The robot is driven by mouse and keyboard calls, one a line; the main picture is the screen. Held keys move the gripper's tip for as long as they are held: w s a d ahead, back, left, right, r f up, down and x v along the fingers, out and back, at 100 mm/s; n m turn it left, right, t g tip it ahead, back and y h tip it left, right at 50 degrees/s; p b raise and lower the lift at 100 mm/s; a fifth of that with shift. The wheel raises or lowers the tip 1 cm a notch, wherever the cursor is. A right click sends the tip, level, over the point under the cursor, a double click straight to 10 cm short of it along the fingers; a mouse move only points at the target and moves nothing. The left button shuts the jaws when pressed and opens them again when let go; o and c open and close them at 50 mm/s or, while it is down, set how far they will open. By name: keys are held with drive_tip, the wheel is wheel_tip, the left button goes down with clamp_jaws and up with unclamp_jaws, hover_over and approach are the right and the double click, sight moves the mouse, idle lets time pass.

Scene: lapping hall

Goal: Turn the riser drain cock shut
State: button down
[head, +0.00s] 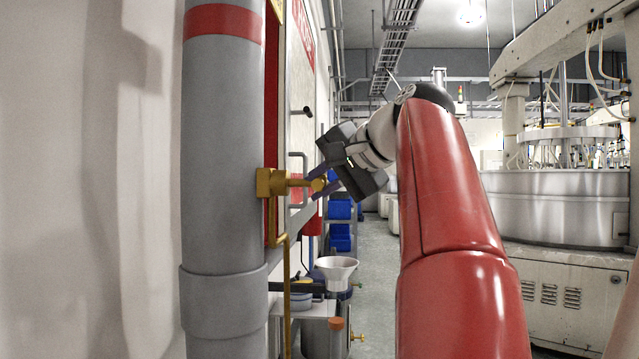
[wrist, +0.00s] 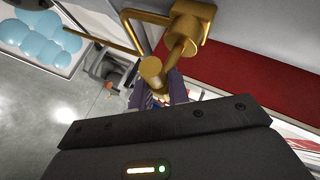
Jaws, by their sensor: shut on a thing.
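The brass riser drain cock (head: 270,182) sits on the side of the grey riser pipe (head: 222,130), with its stem pointing right to a rounded brass end. In the wrist view the brass cock (wrist: 192,20) is at the top, and its handle end (wrist: 152,70) reaches down toward my fingers. My gripper (head: 319,185) comes in from the right and is shut on the handle end. Its dark purple fingers show in part beside the handle in the wrist view; their tips are partly hidden.
A thin brass drain pipe (head: 287,300) runs down from the cock. A white funnel (head: 337,267) and blue bins (head: 341,238) stand beyond and below. A large lapping machine (head: 560,205) fills the right side. The grey floor aisle (head: 372,295) between is clear.

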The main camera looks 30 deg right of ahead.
sight(324, 180)
drive_tip(key=shift+g, duration=0.3)
drive_tip(key=c, duration=1.3)
unclamp_jaws()
drive_tip(key=shift+c, duration=0.2)
drive_tip(key=v, duration=0.6)
drive_tip(key=shift+d+r, duration=0.15)
drive_tip(key=shift+d, duration=0.05)
drive_tip(key=shift+s+d+r, duration=0.1)
drive_tip(key=shift+s+r, duration=0.15)
drive_tip(key=shift+s, duration=0.5)
